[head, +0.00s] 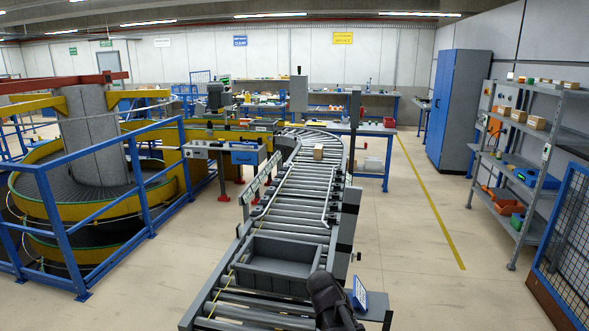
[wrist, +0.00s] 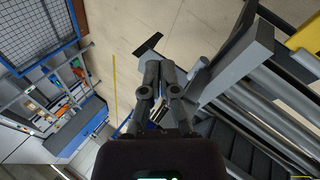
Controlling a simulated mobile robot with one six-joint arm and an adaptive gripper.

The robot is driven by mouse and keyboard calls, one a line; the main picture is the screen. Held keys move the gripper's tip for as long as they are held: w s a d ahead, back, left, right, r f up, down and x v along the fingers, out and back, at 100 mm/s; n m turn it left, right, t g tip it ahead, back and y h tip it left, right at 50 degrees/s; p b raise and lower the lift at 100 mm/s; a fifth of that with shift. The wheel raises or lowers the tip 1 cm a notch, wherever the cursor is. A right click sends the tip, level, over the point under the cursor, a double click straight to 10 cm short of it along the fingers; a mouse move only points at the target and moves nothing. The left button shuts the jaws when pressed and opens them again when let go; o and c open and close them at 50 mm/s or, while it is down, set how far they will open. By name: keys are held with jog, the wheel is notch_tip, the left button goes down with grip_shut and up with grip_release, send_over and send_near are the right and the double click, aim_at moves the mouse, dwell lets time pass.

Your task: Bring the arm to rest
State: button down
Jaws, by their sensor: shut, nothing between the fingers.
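My gripper (wrist: 160,68) shows in the middle of the wrist view, with its two fingers together and nothing between them. In the head view a dark part of my arm (head: 330,298) shows at the bottom, by the right edge of the roller conveyor (head: 275,232) and close to the grey tray (head: 278,262). The tray looks empty and sits on the rollers. The wrist view shows pale floor behind the fingers and grey conveyor parts to their right.
A small blue-and-white sign (head: 360,293) stands right of my arm. A cardboard box (head: 318,152) sits farther up the conveyor. Blue railings (head: 95,215) and a spiral conveyor are at left. A shelf rack (head: 520,165) stands at right. Floor (head: 430,265) between conveyor and rack is clear.

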jog(key=s+f+m+g+y, duration=0.1)
jog(key=s+f+m+y, duration=0.1)
jog(key=s+y, duration=0.4)
jog(key=shift+s+d+f, duration=0.35)
jog(key=shift+s+d, duration=0.1)
jog(key=shift+s, duration=0.65)
